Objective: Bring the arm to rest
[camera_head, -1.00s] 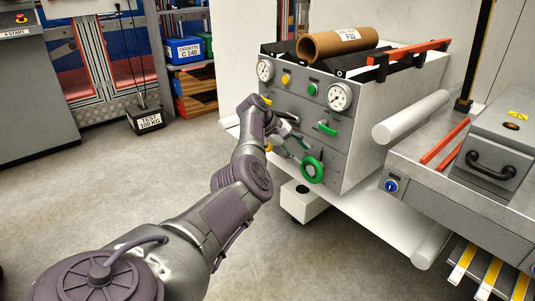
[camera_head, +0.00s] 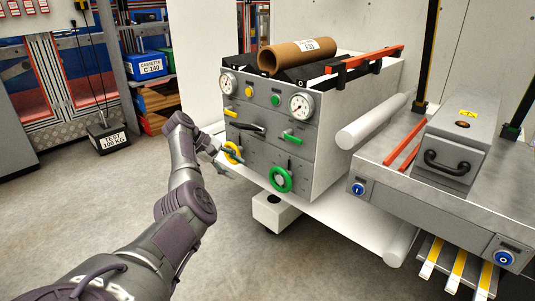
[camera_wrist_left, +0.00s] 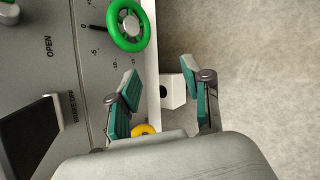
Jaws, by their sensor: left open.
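My left arm reaches in from the bottom left in the head view. Its gripper (camera_head: 218,160) is at the left edge of the grey control panel (camera_head: 262,142), beside the yellow handwheel (camera_head: 233,152). In the left wrist view the two teal-padded fingers (camera_wrist_left: 160,92) stand apart with nothing between them in their grip. The green handwheel (camera_wrist_left: 127,25) lies beyond the fingertips there, and part of the yellow handwheel (camera_wrist_left: 143,130) shows between the fingers. Whether a finger touches the panel is hard to tell. My right gripper is not in view.
A cardboard tube (camera_head: 297,55) and a red bar (camera_head: 365,60) lie on top of the machine. A white roller (camera_head: 370,120) and a bench with a grey lidded box (camera_head: 457,145) stand to the right. A test weight (camera_head: 108,138) stands back left. Floor at left is open.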

